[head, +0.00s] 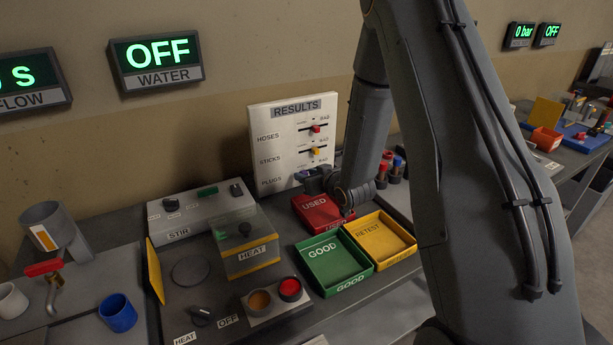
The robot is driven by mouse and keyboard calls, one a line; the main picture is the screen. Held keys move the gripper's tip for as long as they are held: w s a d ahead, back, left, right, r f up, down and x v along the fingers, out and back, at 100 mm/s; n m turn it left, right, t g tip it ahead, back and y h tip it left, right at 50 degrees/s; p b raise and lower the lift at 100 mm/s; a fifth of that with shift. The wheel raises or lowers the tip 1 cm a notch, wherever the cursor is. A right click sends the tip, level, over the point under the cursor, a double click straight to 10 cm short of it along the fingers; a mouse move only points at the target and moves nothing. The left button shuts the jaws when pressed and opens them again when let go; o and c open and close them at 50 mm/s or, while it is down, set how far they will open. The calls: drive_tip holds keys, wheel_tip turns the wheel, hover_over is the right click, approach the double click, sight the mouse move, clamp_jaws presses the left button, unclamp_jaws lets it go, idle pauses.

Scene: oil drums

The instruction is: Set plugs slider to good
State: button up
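The white RESULTS board (262,128) stands against the wall with three rows: HOSES, STICKS and PLUGS. The hoses row has a red slider knob (315,129) and the sticks row a yellow slider knob (316,152), both nearer the BAD end. The PLUGS label (271,181) shows at the bottom of the board, but its slider is hidden behind my gripper and wrist. My gripper (305,178) is at the board's lower right, in front of the plugs row. Its fingers are too small and dark to tell open from shut or whether they touch the slider.
Below the board are a red USED tray (308,221), a green GOOD tray (319,278) and a yellow RETEST tray (398,258). A STIR box (178,236) and a clear HEAT box (250,262) stand to the left. Red- and blue-topped plugs (398,170) stand right of my wrist.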

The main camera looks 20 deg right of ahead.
drive_tip(key=shift+b+v, duration=0.9)
drive_tip(key=shift+v, duration=3)
drive_tip(key=shift+s+g, duration=0.3)
drive_tip(key=shift+s, duration=0.05)
drive_tip(key=s+g+h, duration=0.1)
drive_tip(key=s, duration=0.2)
drive_tip(key=s+m+g+h, duration=0.1)
drive_tip(key=s+g, duration=0.1)
drive_tip(key=s, duration=0.1)
drive_tip(key=s+g+h, duration=0.1)
drive_tip(key=s+g, duration=0.1)
drive_tip(key=s, duration=0.1)
drive_tip(key=shift+d+f, duration=0.15)
drive_tip(key=s+a+r+g, duration=0.1)
drive_tip(key=s+a+g, duration=0.1)
drive_tip(key=s, duration=0.6)
drive_tip(key=s+a+r+m+g, duration=0.1)
drive_tip(key=s+g, duration=0.3)
drive_tip(key=s, duration=0.5)
drive_tip(key=shift+a+r+m, duration=0.2)
drive_tip(key=shift+a+m, duration=0.1)
drive_tip(key=shift+a, duration=0.05)
